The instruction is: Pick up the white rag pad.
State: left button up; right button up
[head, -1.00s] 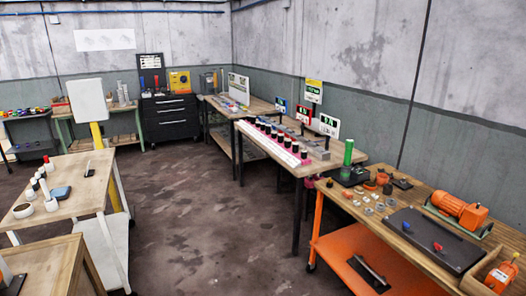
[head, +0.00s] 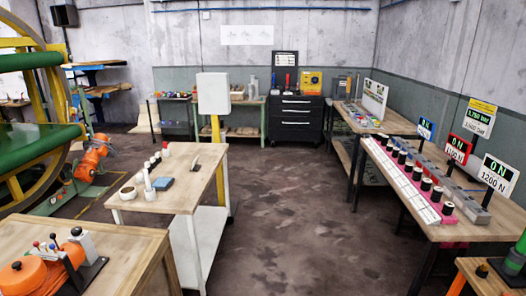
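I cannot pick out a white rag pad with certainty. The wooden table (head: 190,197) left of centre carries several small pale items. Neither of my grippers is in view.
A wooden bench (head: 100,236) with an orange machine (head: 40,278) stands at the front left. A long bench (head: 470,232) with black-topped pieces runs along the right. A black drawer cabinet (head: 296,118) stands at the back. The brown floor (head: 290,220) between is clear.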

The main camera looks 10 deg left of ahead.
aim_at(140, 178)
jog(key=i+u, duration=0.25)
jog(key=i, duration=0.25)
jog(key=i+l+u, duration=0.1)
jog(key=i+u, duration=0.15)
jog(key=i, duration=0.25)
jog(key=i+l+u, duration=0.3)
jog(key=i, duration=0.2)
jog(key=j, duration=0.1)
